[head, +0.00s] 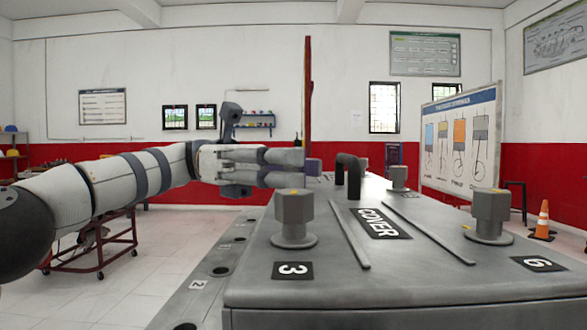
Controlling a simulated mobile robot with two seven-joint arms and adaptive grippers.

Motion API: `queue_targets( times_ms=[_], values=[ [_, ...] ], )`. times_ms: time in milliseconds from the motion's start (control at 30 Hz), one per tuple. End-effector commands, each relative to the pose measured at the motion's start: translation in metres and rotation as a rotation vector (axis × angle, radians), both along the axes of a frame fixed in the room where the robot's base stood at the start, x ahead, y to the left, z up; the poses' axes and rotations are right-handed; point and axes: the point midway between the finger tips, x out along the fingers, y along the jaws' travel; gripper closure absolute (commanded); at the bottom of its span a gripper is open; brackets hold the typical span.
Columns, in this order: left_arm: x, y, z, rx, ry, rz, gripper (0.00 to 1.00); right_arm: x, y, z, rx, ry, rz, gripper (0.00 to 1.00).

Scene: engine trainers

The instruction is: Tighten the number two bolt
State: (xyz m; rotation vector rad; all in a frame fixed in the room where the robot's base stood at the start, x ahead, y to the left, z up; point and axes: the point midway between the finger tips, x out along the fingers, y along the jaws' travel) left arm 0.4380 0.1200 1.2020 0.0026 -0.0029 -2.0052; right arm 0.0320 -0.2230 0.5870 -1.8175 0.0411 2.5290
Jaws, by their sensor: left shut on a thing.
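The grey engine cover (400,267) fills the lower right, with a label reading COVER. My left gripper (300,168) reaches in from the left over the cover's far left edge. Its fingers are shut on a small purplish-grey block (314,167), which by its place in the left row, behind the bolt marked 3, looks like the number two bolt. Its number is not readable, and the fingers hide part of it. A large grey hex bolt (294,212) stands upright near the label 3 (293,270). My right gripper is not in view.
A black curved handle (354,175) rises from the cover, close right of the gripper. More bolts stand at right, one far (398,177) and one near (490,212) by label 6. Raised ribs (348,235) cross the cover. A red wheeled stand (100,250) is at left.

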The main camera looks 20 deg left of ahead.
Motion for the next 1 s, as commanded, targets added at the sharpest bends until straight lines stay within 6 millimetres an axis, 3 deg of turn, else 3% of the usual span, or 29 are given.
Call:
queue_targets(
  times_ms=[167, 200, 267, 767, 1000],
  values=[
    [0.0, 0.0, -0.002, 0.004, 0.001, -0.002, 1.0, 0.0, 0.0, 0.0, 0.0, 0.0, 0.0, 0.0],
    [0.0, 0.0, -0.002, 0.004, 0.001, -0.001, 0.76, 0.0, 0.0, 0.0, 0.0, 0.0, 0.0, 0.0],
    [0.0, 0.0, -0.002, 0.004, 0.001, -0.001, 0.64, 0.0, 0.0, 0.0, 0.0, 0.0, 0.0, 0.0],
    [-0.001, 0.001, 0.001, 0.001, 0.0, 0.013, 0.64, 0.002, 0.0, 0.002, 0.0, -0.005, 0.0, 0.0],
    [-0.007, 0.002, 0.011, -0.003, -0.013, 0.209, 0.64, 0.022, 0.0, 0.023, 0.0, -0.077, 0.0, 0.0]
  ],
)
